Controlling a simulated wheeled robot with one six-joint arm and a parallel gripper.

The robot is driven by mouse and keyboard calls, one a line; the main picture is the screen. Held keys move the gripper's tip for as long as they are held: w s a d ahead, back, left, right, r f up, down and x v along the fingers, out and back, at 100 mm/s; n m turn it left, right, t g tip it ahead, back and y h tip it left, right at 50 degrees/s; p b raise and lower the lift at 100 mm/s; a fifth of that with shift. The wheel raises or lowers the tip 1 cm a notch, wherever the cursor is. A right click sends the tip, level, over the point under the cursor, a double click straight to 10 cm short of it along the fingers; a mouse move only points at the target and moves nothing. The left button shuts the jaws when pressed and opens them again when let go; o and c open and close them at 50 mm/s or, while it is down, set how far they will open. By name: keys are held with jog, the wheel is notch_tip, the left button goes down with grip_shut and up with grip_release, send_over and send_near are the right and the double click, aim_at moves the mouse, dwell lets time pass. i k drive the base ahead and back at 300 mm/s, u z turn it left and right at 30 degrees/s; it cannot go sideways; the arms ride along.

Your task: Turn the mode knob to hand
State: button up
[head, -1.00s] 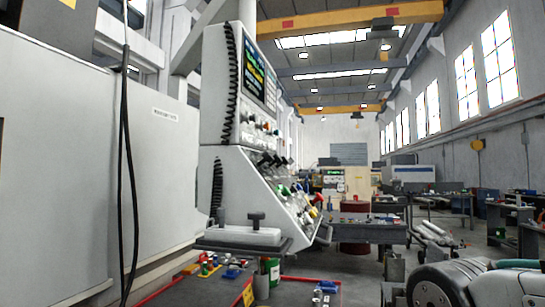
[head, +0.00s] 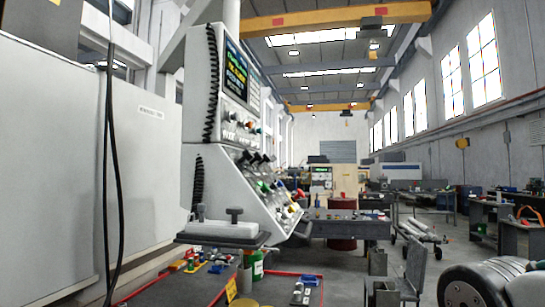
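A grey-white control cabinet (head: 208,190) stands left of centre in the head view, seen at a slant. Its upper part has a lit screen (head: 236,75) and a row of small knobs (head: 240,125) below it. The sloping lower panel (head: 262,192) carries several dark, green, blue, red and yellow controls. I cannot tell which one is the mode knob, and labels and pointer positions are too small to read. My gripper is not in view.
A shelf (head: 222,238) juts out below the cabinet. A dark, red-edged tool surface (head: 192,287) lies at the bottom. A hanging black cable (head: 112,150) crosses the left. A workbench (head: 345,230) and red barrel (head: 341,244) stand beyond. Floor shows at right (head: 435,260).

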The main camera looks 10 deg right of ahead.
aim_at(247, 152)
jog(key=z, duration=0.15)
jog(key=i, duration=1.05)
jog(key=u, duration=0.05)
